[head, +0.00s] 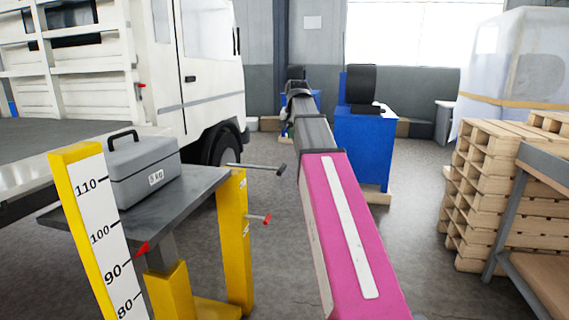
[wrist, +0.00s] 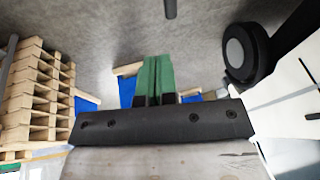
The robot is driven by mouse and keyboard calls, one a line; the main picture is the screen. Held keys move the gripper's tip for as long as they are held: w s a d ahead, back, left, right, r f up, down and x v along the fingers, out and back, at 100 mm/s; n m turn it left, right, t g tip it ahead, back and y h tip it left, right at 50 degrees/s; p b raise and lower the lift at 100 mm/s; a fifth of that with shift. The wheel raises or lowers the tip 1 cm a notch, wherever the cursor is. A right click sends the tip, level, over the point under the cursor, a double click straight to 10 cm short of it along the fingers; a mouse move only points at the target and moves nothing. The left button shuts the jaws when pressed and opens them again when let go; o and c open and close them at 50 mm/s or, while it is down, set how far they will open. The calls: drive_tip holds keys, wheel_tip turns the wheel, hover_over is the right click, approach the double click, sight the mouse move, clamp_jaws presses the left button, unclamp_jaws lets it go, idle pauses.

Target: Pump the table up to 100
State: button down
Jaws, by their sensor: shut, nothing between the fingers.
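The yellow lift table (head: 240,245) stands at the left in the head view, its dark top raised on a post. A scale (head: 113,271) on its near upright reads 80 to 110. A red pointer (head: 143,248) sits close to the 90 mark. A grey pump lever (head: 255,168) with a dark end sticks out to the right from the yellow post. A shorter red-ended lever (head: 266,219) is below it. My gripper (wrist: 157,60) has green fingers, shut and empty in the wrist view. The gripper is apart from both levers.
A white truck (head: 190,75) is behind the table. Stacked pallets (head: 490,185) and a grey-legged bench (head: 515,195) are at the right. A blue cabinet (head: 362,145) stands beyond my arm.

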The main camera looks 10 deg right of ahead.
sight(284, 168)
drive_tip(key=shift+f, duration=0.1)
drive_tip(key=x, duration=0.8)
drive_tip(key=a+x, duration=0.1)
drive_tip(key=x, duration=0.3)
drive_tip(key=shift+a+f, duration=0.1)
drive_tip(key=shift+f, duration=0.15)
drive_tip(key=shift+w+a+f, duration=0.15)
drive_tip(key=shift+a+f, duration=0.1)
drive_tip(key=shift+f, duration=0.3)
drive_tip(key=shift+f, duration=0.1)
